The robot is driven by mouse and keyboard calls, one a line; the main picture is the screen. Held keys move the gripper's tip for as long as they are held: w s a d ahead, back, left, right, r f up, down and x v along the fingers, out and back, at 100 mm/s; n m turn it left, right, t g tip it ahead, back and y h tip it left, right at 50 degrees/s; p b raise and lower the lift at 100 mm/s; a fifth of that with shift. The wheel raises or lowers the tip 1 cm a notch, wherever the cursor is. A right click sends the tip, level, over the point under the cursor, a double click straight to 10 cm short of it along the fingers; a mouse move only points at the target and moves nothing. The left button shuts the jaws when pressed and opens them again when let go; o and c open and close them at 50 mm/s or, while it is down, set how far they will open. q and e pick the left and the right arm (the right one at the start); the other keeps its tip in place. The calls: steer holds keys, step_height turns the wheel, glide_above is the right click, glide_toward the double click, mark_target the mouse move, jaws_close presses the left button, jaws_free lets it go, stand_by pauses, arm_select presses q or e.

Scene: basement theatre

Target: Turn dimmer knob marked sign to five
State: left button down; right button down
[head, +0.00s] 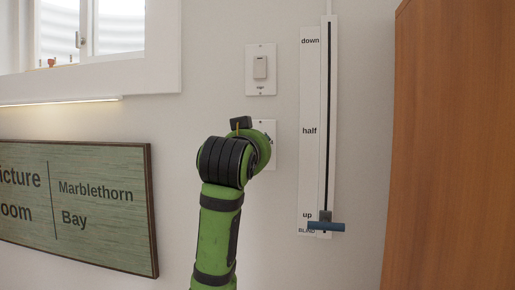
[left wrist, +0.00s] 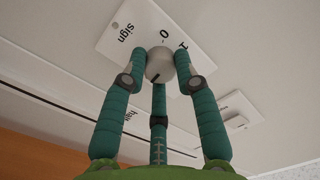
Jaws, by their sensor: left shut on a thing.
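The dimmer knob (left wrist: 160,62) is a small pale grey round knob with a dark pointer line towards its lower left in the left wrist view. It sits on a white wall plate marked "sign" (left wrist: 124,30), with "0" and "1" readable; other marks are hidden. My left gripper (left wrist: 160,66) is shut on the knob, its teal fingers around it. In the head view my green left arm and wrist cover the knob and most of the plate (head: 271,150); the fingers are hidden there. My right gripper is in neither view.
A white rocker switch plate (head: 261,69) is above the dimmer. A tall blind slider (head: 316,110), its blue handle (head: 326,226) near "up", is to the right. A wooden panel (head: 455,150) stands at far right, a green sign board (head: 80,205) at left, below a window (head: 120,25).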

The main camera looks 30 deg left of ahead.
arm_select(q)
steer(key=shift+f+m+p, duration=0.15)
steer(key=shift+m+p, duration=0.35)
steer(key=shift+m, duration=3.8)
steer(key=c, duration=0.9)
jaws_free()
steer(key=shift+c, duration=0.2)
